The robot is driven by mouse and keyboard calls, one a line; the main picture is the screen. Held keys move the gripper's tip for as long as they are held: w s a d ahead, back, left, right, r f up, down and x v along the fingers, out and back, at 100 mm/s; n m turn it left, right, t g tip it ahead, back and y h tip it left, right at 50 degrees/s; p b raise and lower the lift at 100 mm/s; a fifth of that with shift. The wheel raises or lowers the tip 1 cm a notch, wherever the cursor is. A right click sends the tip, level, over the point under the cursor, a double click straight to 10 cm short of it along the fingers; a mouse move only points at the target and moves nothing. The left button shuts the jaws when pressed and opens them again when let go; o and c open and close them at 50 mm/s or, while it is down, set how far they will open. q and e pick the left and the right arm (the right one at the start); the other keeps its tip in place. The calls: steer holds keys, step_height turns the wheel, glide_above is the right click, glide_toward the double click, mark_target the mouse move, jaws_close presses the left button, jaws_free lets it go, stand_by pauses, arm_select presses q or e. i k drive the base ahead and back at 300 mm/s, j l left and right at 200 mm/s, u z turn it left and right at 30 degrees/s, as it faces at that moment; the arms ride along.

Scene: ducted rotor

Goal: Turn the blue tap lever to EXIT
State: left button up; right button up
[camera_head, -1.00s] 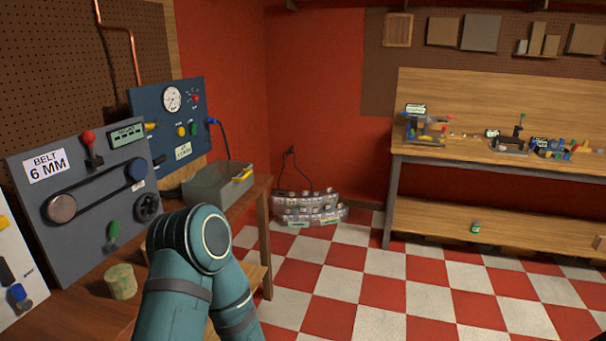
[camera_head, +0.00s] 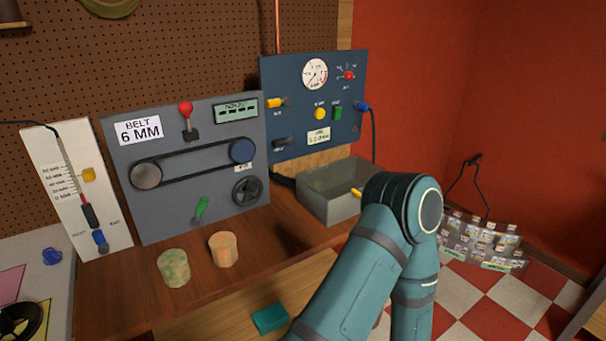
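The blue tap lever (camera_head: 99,240) is at the bottom of a tall white panel (camera_head: 62,180) at the left, below a dark grip. Small lettering sits on both sides of it; the label at its upper right (camera_head: 115,222) appears to read EXIT, and the left one is too small to read surely. I cannot tell exactly which way the lever points. No gripper is in view. Only a teal arm of mine shows, bent at the lower right, well right of the white panel.
A grey belt panel (camera_head: 190,150) stands right of the white panel, then a blue gauge panel (camera_head: 300,100). A grey bin (camera_head: 330,205), a green cylinder (camera_head: 173,267) and an orange cylinder (camera_head: 223,249) sit on the wooden bench (camera_head: 130,305). A blue knob (camera_head: 52,256) lies at left.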

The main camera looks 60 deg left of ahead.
mark_target(97, 235)
steer(key=i+u, duration=0.1)
steer(key=u, duration=0.35)
steer(key=i+u, duration=0.15)
steer(key=u, duration=0.25)
steer(key=i+l+u, duration=0.1)
steer(key=u, duration=0.35)
